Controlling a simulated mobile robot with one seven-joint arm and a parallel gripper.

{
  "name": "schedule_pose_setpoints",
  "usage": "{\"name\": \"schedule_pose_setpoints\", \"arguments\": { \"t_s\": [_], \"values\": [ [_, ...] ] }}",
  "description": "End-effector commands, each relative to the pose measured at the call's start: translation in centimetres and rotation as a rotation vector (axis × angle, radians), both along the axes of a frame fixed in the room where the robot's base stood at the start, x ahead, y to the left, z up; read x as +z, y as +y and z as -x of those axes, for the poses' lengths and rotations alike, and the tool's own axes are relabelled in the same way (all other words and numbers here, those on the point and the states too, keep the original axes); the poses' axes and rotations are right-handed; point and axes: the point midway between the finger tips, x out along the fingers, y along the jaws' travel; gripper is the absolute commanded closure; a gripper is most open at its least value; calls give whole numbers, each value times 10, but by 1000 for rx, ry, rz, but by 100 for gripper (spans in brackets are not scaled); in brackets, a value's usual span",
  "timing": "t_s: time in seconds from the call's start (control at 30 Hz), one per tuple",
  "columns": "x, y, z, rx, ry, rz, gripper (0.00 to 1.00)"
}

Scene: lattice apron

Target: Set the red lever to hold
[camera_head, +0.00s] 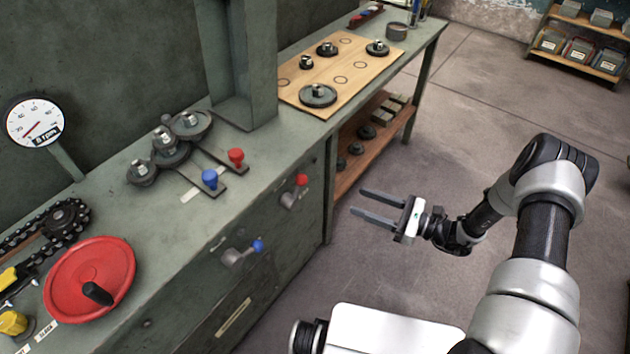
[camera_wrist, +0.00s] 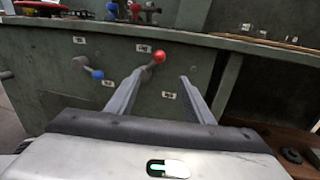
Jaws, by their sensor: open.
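The red lever (camera_head: 301,181) is on the front panel of the green bench. Its red knob points up and to the right from its pivot; it also shows in the wrist view (camera_wrist: 159,56). Small labels sit above it (camera_wrist: 142,48) and below right of it (camera_wrist: 168,95); their text is too small to read. My gripper (camera_head: 360,202) is open and empty, in front of the panel and apart from the lever. In the wrist view, the lever knob appears between the fingertips (camera_wrist: 161,77), beyond them. The left finger partly covers the lever's base.
A blue lever (camera_head: 257,246) is left of the red one on the same panel. On the bench top are another red-knobbed lever (camera_head: 235,156), a blue-knobbed lever (camera_head: 209,178), gears and a red handwheel (camera_head: 88,279). The floor (camera_head: 440,110) beyond my gripper is free.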

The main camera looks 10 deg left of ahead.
Motion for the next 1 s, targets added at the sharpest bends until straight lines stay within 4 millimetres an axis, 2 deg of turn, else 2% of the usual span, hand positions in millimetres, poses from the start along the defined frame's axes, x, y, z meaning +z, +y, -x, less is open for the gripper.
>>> {"name": "schedule_pose_setpoints", "arguments": {
  "t_s": [0.17,0.7,0.83,1.0],
  "values": [
    [0,23,-4,4,0,0,53],
    [0,135,-25,7,-2,1,53],
    [0,154,-29,6,-2,2,53],
    [0,167,-32,4,-2,2,53]
  ]
}}
